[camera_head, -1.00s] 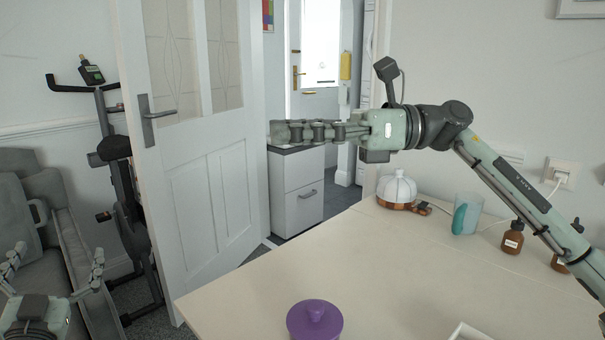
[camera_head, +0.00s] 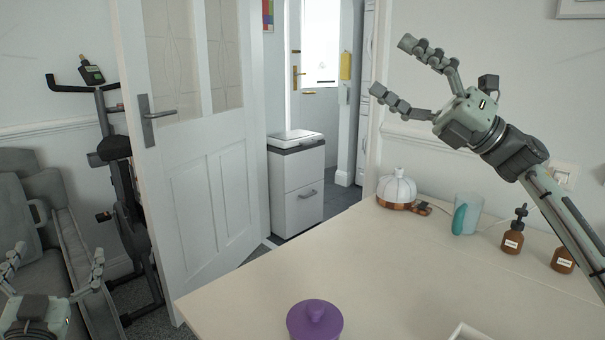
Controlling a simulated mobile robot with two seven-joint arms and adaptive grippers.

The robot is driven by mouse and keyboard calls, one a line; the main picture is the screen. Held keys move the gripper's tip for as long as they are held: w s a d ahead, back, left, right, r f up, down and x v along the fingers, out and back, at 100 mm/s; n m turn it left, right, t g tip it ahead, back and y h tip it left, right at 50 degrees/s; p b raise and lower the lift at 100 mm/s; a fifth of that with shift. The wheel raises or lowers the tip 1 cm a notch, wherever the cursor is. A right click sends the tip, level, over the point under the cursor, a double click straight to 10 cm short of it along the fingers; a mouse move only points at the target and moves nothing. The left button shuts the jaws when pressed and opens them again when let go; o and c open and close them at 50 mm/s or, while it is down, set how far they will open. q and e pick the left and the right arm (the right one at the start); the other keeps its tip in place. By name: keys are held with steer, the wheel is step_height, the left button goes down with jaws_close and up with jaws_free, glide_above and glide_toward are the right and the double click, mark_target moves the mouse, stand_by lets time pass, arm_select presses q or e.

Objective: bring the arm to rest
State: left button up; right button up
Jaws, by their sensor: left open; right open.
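My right gripper (camera_head: 388,67) is raised above the table's far right part. Its two fingers are spread and point to the upper left, with nothing between them. My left gripper (camera_head: 55,268) is at the lower left corner of the view, left of the table and in front of the grey sofa. Its fingers are spread apart and empty.
The pale table (camera_head: 240,300) holds a purple lidded item (camera_head: 315,321) at the front. A white-topped diffuser (camera_head: 396,191), a glass with a teal item (camera_head: 467,214) and brown bottles (camera_head: 513,236) stand along the back. A white door (camera_head: 190,200) stands left. The table's middle is clear.

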steer(key=w+d+f+m+t+h, duration=0.1)
steer(key=d+m+t+h, duration=0.8)
steer(key=d+m, duration=0.5)
steer(key=w+d+m+t+h, duration=0.2)
steer(key=d+m+t+h, duration=0.7)
steer(key=d+m, duration=0.5)
steer(key=d+t, duration=0.1)
steer(key=d, duration=0.4)
steer(key=shift+d+f+m, duration=0.3)
steer(key=shift+d+f, duration=0.05)
